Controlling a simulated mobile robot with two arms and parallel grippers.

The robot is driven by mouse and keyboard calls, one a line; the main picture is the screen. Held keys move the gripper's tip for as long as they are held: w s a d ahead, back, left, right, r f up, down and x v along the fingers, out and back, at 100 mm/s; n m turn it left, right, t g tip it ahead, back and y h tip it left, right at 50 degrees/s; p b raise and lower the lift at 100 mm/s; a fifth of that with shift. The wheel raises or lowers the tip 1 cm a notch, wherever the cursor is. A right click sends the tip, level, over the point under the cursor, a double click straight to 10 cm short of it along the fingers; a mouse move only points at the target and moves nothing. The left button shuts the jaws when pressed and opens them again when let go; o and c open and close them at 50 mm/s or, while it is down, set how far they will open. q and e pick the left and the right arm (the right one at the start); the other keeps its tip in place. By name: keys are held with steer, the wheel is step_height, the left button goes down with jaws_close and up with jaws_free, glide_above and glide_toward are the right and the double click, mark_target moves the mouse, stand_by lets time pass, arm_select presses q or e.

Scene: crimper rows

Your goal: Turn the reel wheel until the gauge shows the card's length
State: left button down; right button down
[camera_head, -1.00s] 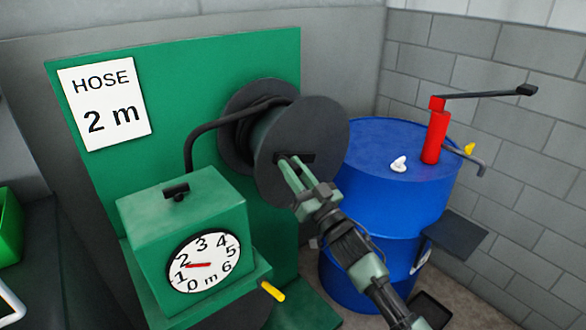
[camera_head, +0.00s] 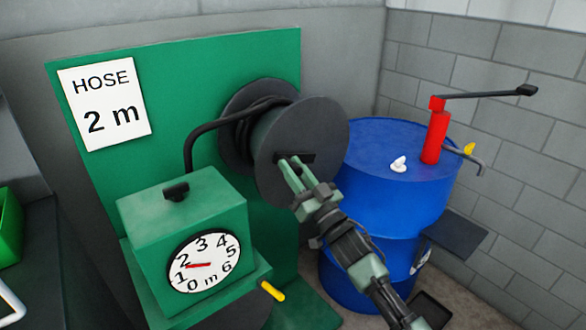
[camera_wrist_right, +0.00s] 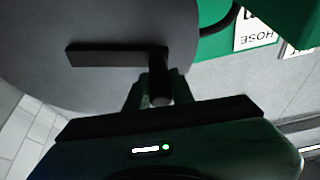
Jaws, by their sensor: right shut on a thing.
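The card (camera_head: 103,104) on the green panel reads "HOSE 2 m". The round white gauge (camera_head: 208,251) is on the front of the green box; its red needle points left, between the 1 and the 2. The dark grey reel wheel (camera_head: 325,125) stands in front of the panel with black hose wound behind its front disc. My right gripper (camera_head: 288,161) is shut on the dark crank handle at the wheel's face. In the right wrist view the handle (camera_wrist_right: 159,75) is between the fingers, beside the crank arm (camera_wrist_right: 100,54). My left gripper is not in view.
A blue drum (camera_head: 385,205) with a red hand pump (camera_head: 435,137) stands just right of the reel. A yellow-tipped lever (camera_head: 271,291) sticks out below the gauge box. A green bin (camera_head: 8,225) is at the far left.

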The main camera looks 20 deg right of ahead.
steer(key=d+r+m+h+p, duration=0.1)
steer(key=m+p, duration=0.1)
steer(key=d+r+m+h+p, duration=0.1)
steer(key=r+m+p, duration=0.1)
steer(key=m, duration=0.1)
steer(key=w+r+m+h+p, duration=0.1)
steer(key=m+h+p, duration=0.1)
steer(key=m+p, duration=0.1)
steer(key=shift+d+r, duration=0.25)
steer(key=shift+d, duration=0.15)
steer(key=c, duration=1.2)
jaws_free()
steer(key=shift+s+f, duration=0.1)
steer(key=a+b+v, duration=0.1)
steer(key=b+v, duration=0.1)
steer(key=v, duration=0.5)
steer(key=shift+s+d, duration=0.3)
steer(key=shift+d, duration=0.25)
